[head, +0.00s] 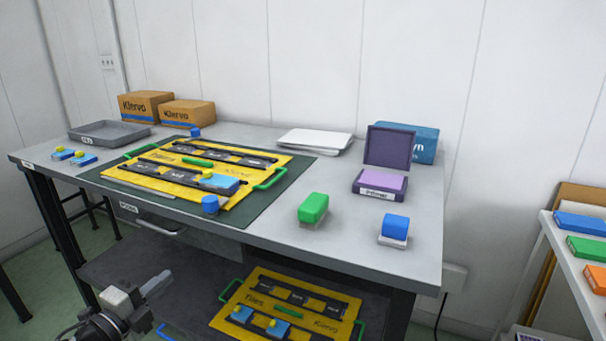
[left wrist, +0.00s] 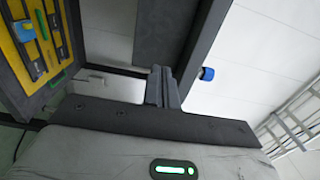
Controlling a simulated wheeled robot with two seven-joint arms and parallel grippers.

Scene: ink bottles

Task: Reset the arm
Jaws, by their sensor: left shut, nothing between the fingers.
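My left gripper (head: 157,284) is low at the bottom left of the head view, in front of the table and away from its top. Its fingers are shut with nothing between them; they also show in the left wrist view (left wrist: 162,86). My right gripper is in neither view. On the table, a yellow tile board (head: 130,176) lies on a dark green mat (head: 270,203). A blue ink bottle (head: 211,204) stands at the board's front edge. A green block (head: 313,207) and a blue block on a white base (head: 395,230) are to the right.
A second yellow board (head: 233,312) lies on the lower shelf, near my left gripper. An open purple ink pad (head: 380,184), a grey tray (head: 110,132) and cardboard boxes (head: 145,105) stand on the table. A white shelf (head: 553,235) stands at right.

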